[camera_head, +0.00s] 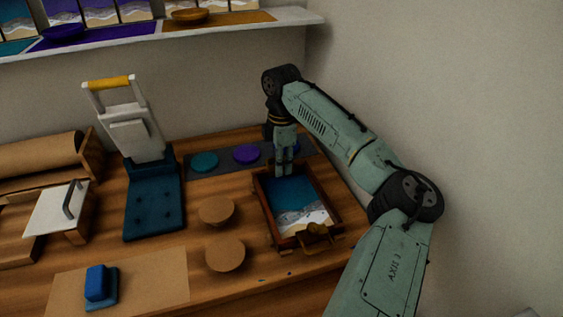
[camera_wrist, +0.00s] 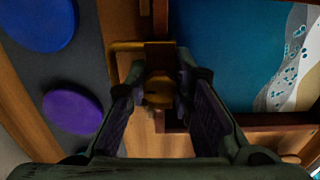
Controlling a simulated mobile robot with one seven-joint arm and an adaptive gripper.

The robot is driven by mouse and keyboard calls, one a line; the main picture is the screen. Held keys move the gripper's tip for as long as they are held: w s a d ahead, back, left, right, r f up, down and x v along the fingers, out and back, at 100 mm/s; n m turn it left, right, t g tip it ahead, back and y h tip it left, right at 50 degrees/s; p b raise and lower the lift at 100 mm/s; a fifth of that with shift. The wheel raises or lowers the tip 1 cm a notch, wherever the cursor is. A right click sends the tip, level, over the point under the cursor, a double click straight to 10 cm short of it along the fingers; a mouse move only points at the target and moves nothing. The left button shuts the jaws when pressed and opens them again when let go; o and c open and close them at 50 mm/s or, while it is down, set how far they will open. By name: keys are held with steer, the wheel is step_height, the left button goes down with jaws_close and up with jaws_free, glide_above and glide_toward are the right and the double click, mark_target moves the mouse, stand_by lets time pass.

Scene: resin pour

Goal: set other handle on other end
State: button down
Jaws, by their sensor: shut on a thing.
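A wooden-framed tray (camera_head: 264,212) with a blue sea-and-beach resin picture lies on the workbench; its frame (camera_wrist: 160,15) also shows in the wrist view. One brass handle (camera_head: 318,232) sits on the tray's near end. My gripper (camera_head: 284,171) is at the tray's far end, pointing down. In the wrist view, my gripper (camera_wrist: 160,98) is shut on the other brass handle (camera_wrist: 127,47), whose bar sticks out to the left. This handle overlaps the frame's edge in the picture; I cannot tell whether it touches. In the head view my fingers hide it.
A dark strip holds a teal disc (camera_head: 204,162) and a purple disc (camera_head: 246,154) beside my gripper. Two round wooden pieces (camera_head: 217,211) (camera_head: 225,254) stand left of the tray. A blue padded trolley-like stand (camera_head: 154,203) is farther left. The wall is close on the right.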

steer(key=shift+f, duration=0.1)
steer(key=c, duration=1.3)
jaws_free()
steer(key=shift+r+p, duration=0.95)
steer(key=shift+r, duration=3.1)
